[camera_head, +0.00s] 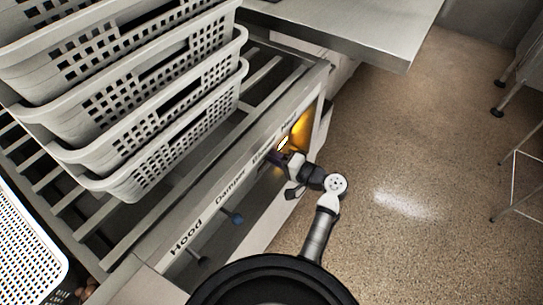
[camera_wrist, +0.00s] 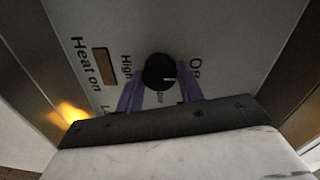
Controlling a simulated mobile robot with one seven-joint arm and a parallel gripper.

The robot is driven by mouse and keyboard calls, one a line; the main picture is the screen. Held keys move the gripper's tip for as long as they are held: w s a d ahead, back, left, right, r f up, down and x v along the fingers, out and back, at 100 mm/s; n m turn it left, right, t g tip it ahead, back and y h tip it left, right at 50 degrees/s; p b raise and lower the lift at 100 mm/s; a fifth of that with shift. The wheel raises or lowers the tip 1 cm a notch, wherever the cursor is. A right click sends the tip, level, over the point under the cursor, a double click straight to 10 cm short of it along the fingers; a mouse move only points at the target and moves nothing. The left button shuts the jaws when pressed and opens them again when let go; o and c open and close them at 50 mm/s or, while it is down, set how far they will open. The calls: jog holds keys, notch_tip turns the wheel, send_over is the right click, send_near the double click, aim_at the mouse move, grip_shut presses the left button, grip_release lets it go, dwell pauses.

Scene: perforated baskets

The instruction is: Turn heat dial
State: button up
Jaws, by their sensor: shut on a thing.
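The heat dial (camera_wrist: 158,70) is a round black knob with a white mark on a light panel in the wrist view. Its mark points right, towards the side where "Off" is printed. "High" is printed on its left, and other lettering is partly hidden. My gripper (camera_wrist: 160,90) has one purple finger on each side of the dial and is shut on it. In the head view, my gripper (camera_head: 283,160) is at the far end of the front panel (camera_head: 222,200); the dial cannot be made out there.
A "Heat on" indicator window (camera_wrist: 104,67) sits left of the dial. Stacked perforated baskets (camera_head: 150,150) stand on a slatted rack (camera_head: 262,85) beside the panel. A blue-tipped knob (camera_head: 237,218) sticks out below "Damper". A metal counter (camera_head: 370,38) lies beyond; floor on the right is open.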

jog(key=o, duration=1)
jog(key=b+v, duration=0.1)
jog(key=v, duration=1.3)
jog(key=shift+w+a, duration=0.1)
